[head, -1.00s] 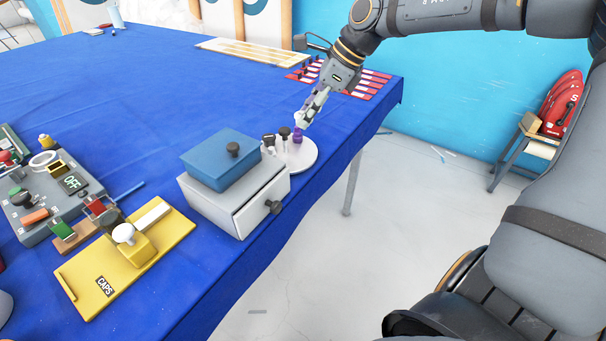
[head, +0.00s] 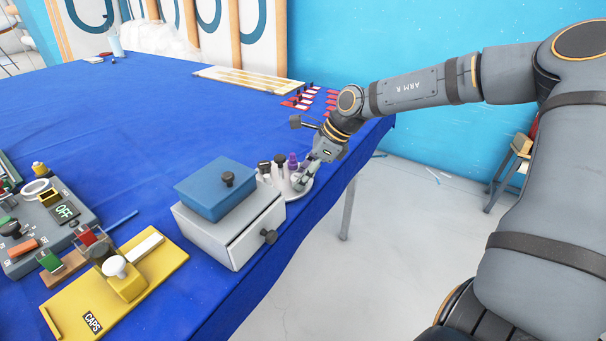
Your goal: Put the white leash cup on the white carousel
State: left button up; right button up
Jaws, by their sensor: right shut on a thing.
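The white carousel (head: 290,196) is a round disc at the table's right edge, just right of the grey drawer box. Black-topped pieces (head: 279,160) and a purple-topped piece (head: 293,162) stand upright on it. My right gripper (head: 301,183) is low over the carousel's right front part, in front of the purple piece. It is shut on a small whitish thing, seemingly the white leash cup, mostly hidden by the fingers. I cannot tell whether the cup touches the disc. My left gripper is out of view.
The grey drawer box (head: 240,232) with a blue lid (head: 212,190) stands close left of the carousel. A yellow CAPS fixture (head: 165,262) and a grey control panel (head: 50,232) lie left.

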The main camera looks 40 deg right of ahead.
jog(key=shift+s+a+f+b, duration=0.1)
jog(key=shift+f+b, duration=0.1)
jog(key=shift+b, duration=0.15)
jog(key=o, duration=0.8)
jog(key=shift+r, duration=0.1)
jog(key=shift+r+p, duration=0.4)
jog(key=shift+r, duration=0.05)
jog(key=p+v, duration=1.1)
jog(key=p, duration=1)
jog(key=shift+s+d+r+p, duration=0.15)
jog(key=shift+d+r+p, duration=0.1)
jog(key=shift+p, duration=0.1)
jog(key=shift+f, duration=0.1)
